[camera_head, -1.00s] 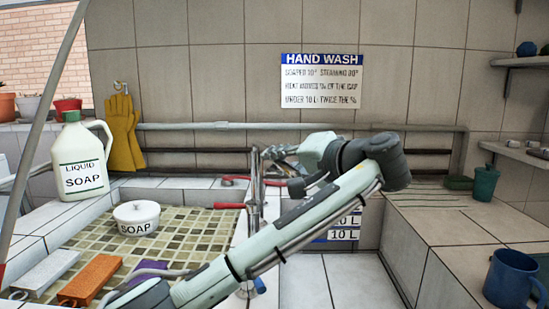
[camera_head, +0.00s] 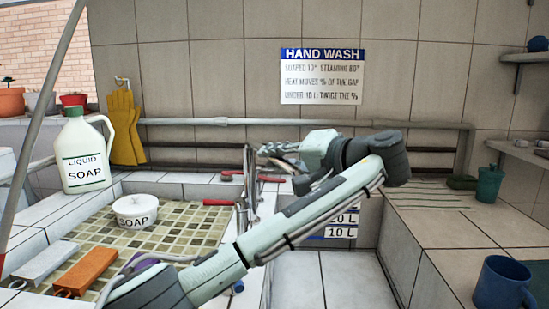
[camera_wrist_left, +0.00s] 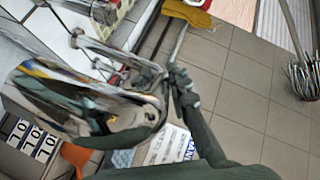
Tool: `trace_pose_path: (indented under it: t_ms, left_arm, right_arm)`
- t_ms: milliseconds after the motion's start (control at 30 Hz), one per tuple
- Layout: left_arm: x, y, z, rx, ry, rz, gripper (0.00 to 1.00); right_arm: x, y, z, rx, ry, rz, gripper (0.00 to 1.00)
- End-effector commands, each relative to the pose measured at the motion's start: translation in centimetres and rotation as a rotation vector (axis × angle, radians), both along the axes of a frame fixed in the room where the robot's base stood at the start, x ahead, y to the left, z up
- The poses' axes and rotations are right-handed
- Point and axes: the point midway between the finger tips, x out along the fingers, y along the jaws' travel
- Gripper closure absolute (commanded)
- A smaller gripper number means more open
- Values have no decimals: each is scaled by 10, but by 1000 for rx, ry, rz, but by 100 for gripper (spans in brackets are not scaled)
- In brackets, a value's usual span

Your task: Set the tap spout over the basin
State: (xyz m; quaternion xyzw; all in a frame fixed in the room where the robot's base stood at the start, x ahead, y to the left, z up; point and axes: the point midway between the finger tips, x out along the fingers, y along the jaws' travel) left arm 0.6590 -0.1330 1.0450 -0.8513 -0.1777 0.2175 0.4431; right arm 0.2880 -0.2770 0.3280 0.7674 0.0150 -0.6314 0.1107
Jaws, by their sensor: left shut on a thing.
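The metal tap (camera_head: 247,185) stands at the right side of the mosaic-floored basin (camera_head: 185,215), with red-ended handles around its upright pipe. My left gripper (camera_head: 272,150) is at the tap's top, just right of the upright, and is shut on what looks like the tap spout. The spout's line is hard to separate from the fingers in the head view. In the left wrist view, shiny metal pipework (camera_wrist_left: 100,50) runs beside my dark gripper fingers (camera_wrist_left: 168,85), and blur hides the exact contact. My right gripper is not in view.
A soap dish (camera_head: 136,210) sits in the basin; an orange block (camera_head: 88,271) lies at its near left. A soap jug (camera_head: 82,155) stands on the left ledge. A blue mug (camera_head: 503,284) stands on the right counter (camera_head: 440,205). Pipes (camera_head: 215,122) run along the back wall.

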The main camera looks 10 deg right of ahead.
Motion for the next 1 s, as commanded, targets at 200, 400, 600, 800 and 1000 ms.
trace_pose_path:
  t_ms: [200,400,600,800,1000]
  left_arm:
    - [1,0,2,0,-5,-3,79]
    - [0,0,1,-1,-3,-2,62]
    - [0,0,1,0,-2,-1,62]
    - [0,0,20,-1,-7,0,62]
    - [0,0,61,0,-13,0,62]
  right_arm:
    - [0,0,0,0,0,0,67]
    - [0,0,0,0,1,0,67]
    - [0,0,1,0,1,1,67]
    - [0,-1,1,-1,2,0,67]
    - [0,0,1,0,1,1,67]
